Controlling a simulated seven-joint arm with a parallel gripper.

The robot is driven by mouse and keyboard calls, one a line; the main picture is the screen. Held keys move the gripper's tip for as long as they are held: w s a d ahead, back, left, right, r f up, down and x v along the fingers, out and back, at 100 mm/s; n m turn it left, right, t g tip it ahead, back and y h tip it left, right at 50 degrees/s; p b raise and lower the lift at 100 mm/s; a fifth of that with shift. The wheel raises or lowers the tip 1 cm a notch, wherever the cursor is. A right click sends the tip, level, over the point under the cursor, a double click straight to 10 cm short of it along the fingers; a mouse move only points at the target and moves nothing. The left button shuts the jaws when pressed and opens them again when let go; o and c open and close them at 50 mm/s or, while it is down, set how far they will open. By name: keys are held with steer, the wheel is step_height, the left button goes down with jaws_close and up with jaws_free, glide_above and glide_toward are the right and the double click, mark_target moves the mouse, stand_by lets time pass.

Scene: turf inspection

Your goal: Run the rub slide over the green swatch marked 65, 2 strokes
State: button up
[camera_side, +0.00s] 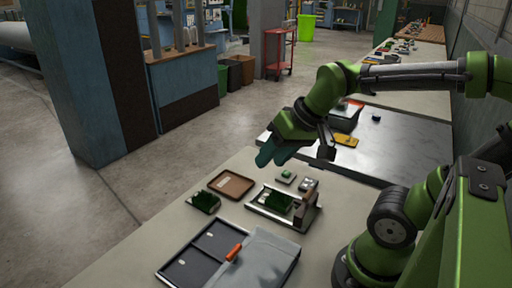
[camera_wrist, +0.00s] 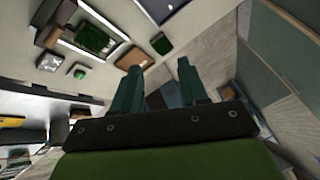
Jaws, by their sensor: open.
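A metal-railed rig (camera_side: 256,212) stands on the pale table with a dark green swatch (camera_side: 273,200) lying in it; that swatch also shows in the wrist view (camera_wrist: 92,38). A block (camera_side: 308,187) at the rig's far end looks like the rub slide. A second green swatch (camera_side: 205,202) lies left of the rig and also shows in the wrist view (camera_wrist: 161,43). No marking 65 is legible on either. My gripper (camera_side: 264,158) is open and empty above the table, behind the rig and apart from it; its fingers (camera_wrist: 160,88) point away from the wrist camera.
A brown tray (camera_side: 250,188) lies behind the second swatch. A small piece with a green top (camera_side: 286,178) sits behind the rig. In front are a dark two-part tray (camera_side: 188,272), a grey cloth (camera_side: 268,262) and an orange-handled tool (camera_side: 234,252). A grey bench (camera_side: 385,150) adjoins behind.

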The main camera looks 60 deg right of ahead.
mark_target(308, 193)
steer(key=d+r+m+g+h, duration=0.1)
steer(key=d+m+g, duration=0.7)
steer(key=d+m, duration=0.45)
steer(key=s+f, duration=0.1)
steer(key=f, duration=0.4)
steer(key=s+f, duration=0.1)
steer(key=f, duration=0.5)
steer(key=s+f, duration=0.1)
steer(key=f, duration=0.4)
steer(key=shift+s+a+f, duration=0.15)
steer(key=shift+s+f, duration=0.1)
steer(key=shift+s, duration=0.05)
jaws_close()
